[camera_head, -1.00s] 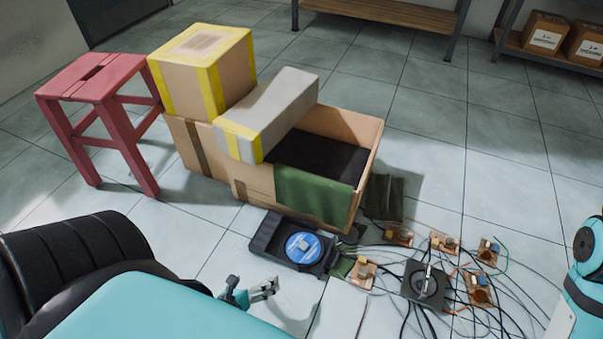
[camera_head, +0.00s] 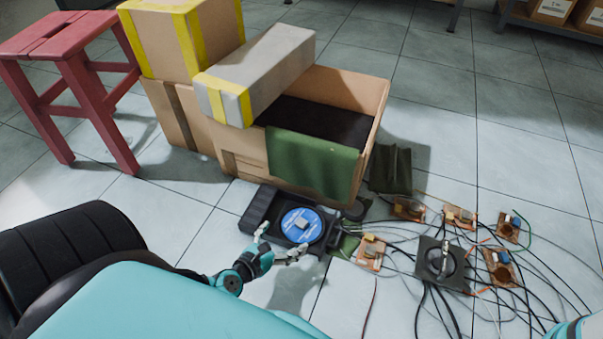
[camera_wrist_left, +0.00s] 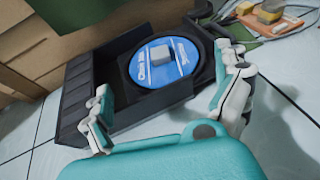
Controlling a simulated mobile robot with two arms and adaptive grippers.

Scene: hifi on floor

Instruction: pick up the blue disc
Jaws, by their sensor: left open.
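The blue disc (camera_head: 302,226) lies flat in a black open tray-like player (camera_head: 262,207) on the tiled floor, in front of the cardboard boxes. It has white lettering and a grey block at its centre. In the left wrist view the disc (camera_wrist_left: 160,64) lies ahead of my gripper, between the lines of the two fingers. My left gripper (camera_head: 278,246) is open and empty at the near edge of the player. In the wrist view its fingers (camera_wrist_left: 168,100) stand apart on either side, short of the disc. My right gripper is not in view.
An open cardboard box (camera_head: 345,95) with a green cloth (camera_head: 312,163) stands right behind the player. Circuit boards (camera_head: 371,252) and a dark square device (camera_head: 443,263) with loose cables lie to the right. A red stool (camera_head: 72,45) stands at the left.

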